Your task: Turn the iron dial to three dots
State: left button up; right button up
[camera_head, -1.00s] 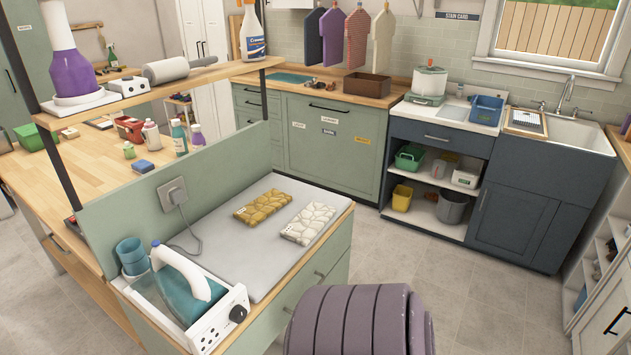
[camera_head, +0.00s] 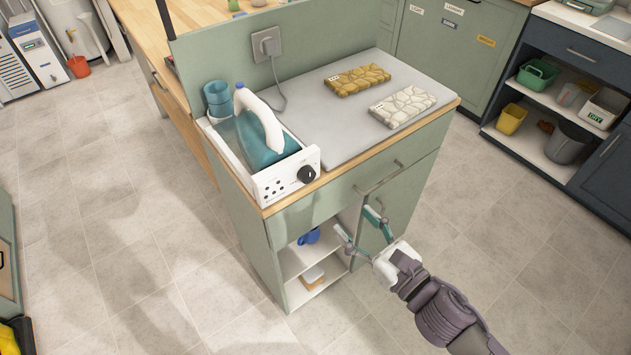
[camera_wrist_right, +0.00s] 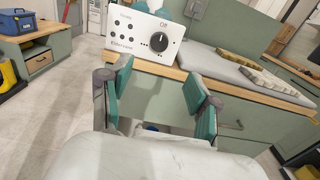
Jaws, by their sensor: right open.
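The iron (camera_head: 262,130) is teal with a white handle and sits in a white station on the left end of the ironing counter. The station's white front panel (camera_head: 290,179) carries a round black dial (camera_head: 306,174) and several dark dots. In the right wrist view the dial (camera_wrist_right: 159,42) is at the top centre, with "Off" printed above it. My right gripper (camera_head: 358,226) is open and empty, in front of the cabinet, below and to the right of the dial. Its teal-padded fingers also show in the right wrist view (camera_wrist_right: 158,105). My left gripper is not in view.
A grey ironing pad (camera_head: 345,120) holds a yellow patterned folded cloth (camera_head: 358,79) and a white one (camera_head: 402,106). A drawer handle (camera_head: 378,179) juts out near my right gripper. The floor in front is clear.

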aim_at(310, 177)
jog(key=p+x, duration=0.3)
jog(key=x, duration=1)
jog(key=shift+a+r, duration=0.1)
jog(key=shift+r, duration=0.05)
jog(key=shift+w+a, duration=0.2)
jog(key=shift+c, duration=0.3)
jog(key=c, duration=1.1)
